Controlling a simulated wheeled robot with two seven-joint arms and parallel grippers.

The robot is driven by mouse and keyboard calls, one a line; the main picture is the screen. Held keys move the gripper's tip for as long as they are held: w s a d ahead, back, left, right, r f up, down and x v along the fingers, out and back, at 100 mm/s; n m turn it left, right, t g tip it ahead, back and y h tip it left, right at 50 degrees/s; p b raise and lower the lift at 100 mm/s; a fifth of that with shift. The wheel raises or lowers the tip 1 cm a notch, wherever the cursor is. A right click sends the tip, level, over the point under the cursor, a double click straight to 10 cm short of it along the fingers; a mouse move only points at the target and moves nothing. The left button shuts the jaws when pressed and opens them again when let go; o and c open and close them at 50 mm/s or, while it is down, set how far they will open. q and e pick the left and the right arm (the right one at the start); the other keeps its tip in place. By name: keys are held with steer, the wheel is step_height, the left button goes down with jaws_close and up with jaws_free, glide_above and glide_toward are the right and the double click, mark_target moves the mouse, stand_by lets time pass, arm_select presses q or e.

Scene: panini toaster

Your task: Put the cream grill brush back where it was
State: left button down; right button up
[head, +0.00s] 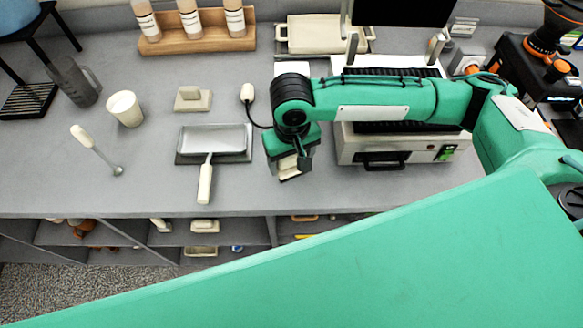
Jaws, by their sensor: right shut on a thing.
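My right arm comes in from the right, and its gripper (300,160) points down over the grey counter, just left of the panini toaster (405,150). It is shut on a cream thing, which I take to be the cream grill brush (288,172). The gripper covers part of the brush, and I cannot tell whether it touches the counter. My left gripper is not in view.
Left of the gripper are a metal pan with a cream-handled scraper (205,180), a cream block (193,98), a white cup (125,108), a ladle (97,150) and a jug (73,80). A bottle rack (200,40) stands behind. Open shelves lie under the counter's front edge.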

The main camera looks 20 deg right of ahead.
mark_target(292, 171)
steer(key=shift+f+p, duration=0.35)
steer(key=shift+f, duration=2.55)
steer(key=o, duration=1)
steer(key=shift+f, duration=0.1)
steer(key=shift+o, duration=0.2)
step_height(292, 171, up, 12)
steer(key=shift+r+b, duration=0.15)
steer(key=shift+b, duration=0.55)
